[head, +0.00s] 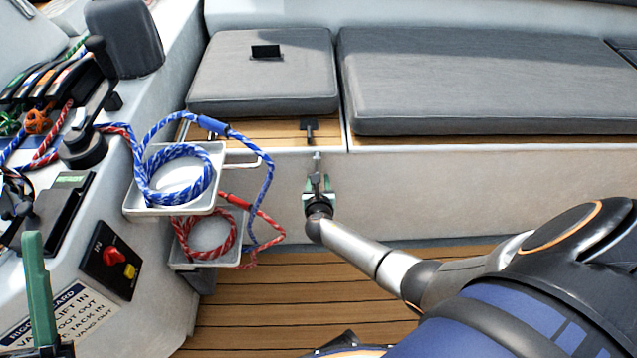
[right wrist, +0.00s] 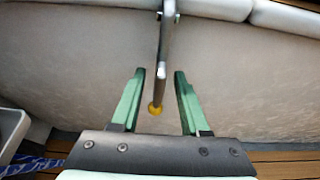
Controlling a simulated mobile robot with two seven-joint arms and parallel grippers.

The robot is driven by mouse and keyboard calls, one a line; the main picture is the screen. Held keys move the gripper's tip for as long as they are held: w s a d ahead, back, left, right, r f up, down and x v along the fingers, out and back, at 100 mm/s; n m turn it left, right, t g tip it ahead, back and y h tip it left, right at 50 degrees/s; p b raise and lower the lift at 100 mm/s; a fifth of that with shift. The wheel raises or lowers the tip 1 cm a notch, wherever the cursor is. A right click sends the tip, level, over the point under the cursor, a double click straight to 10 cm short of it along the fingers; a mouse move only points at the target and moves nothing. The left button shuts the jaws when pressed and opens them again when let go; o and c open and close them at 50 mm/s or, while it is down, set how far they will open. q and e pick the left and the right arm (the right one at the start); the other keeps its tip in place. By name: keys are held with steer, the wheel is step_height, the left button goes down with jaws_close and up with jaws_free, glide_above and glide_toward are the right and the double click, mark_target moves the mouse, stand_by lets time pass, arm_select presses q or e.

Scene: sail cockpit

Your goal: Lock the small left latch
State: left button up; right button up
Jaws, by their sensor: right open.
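The small left latch (head: 317,161) is a thin metal piece hanging at the top edge of the white seat front, below the left cushion. In the right wrist view the latch (right wrist: 163,48) is a grey bar with a yellow tip, hanging down between my green fingers. My right gripper (head: 319,186) is open around the lower part of the latch, and the right wrist view shows a gap on each side of the bar (right wrist: 159,80). In the head view the gripper hides the latch's lower end. One green finger of my left gripper (head: 35,285) shows at lower left.
A black fitting (head: 308,127) sits on the wooden ledge above the latch. Left of it, a white upper tray (head: 213,158) holds coiled blue rope, and a lower tray (head: 243,222) holds red rope. Grey cushions (head: 480,75) lie above. A red-yellow switch (head: 118,258) is on the left console.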

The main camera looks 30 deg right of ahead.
arm_select(q)
steer(key=w+a+f+n+g+y+p, duration=0.1)
steer(key=w+f+n+g+y+p, duration=0.25)
steer(key=f, duration=0.75)
steer(key=w+a+f+n+g+y+p, duration=0.15)
steer(key=f+n+g+y, duration=0.35)
steer(key=f, duration=0.6)
steer(key=s+f+g+y, duration=0.1)
steer(key=s+f+g, duration=0.2)
steer(key=f, duration=0.6)
steer(key=shift+s+d+p, duration=0.3)
steer(key=shift+s+d, duration=0.1)
arm_select(e)
steer(key=v, duration=1.2)
arm_select(q)
steer(key=shift+y, duration=0.25)
arm_select(e)
steer(key=shift+s, duration=0.1)
